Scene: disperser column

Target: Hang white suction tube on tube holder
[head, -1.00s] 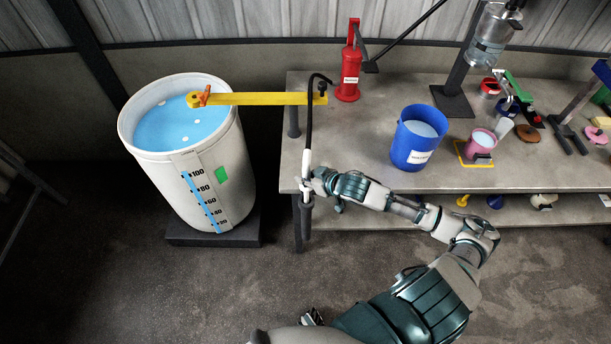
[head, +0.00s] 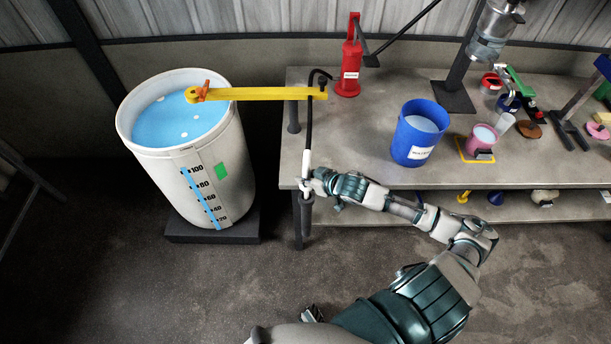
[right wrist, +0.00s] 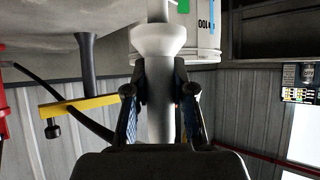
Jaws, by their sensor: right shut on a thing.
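The white suction tube (head: 306,161) hangs nearly upright at the left front corner of the workbench, with a black hose (head: 309,125) running up from it. My right gripper (head: 312,184) is shut around the tube. In the right wrist view, both fingers of the right gripper (right wrist: 162,92) press on the pale tube (right wrist: 161,122), just by its wider white collar. A yellow arm (head: 262,94) with an orange clip (head: 203,91) reaches from the bench over the drum; I cannot tell for sure whether it is the tube holder.
A white drum (head: 152,158) of blue liquid stands left of the workbench (head: 350,150), with a floor gap between. The bench's left front is clear.

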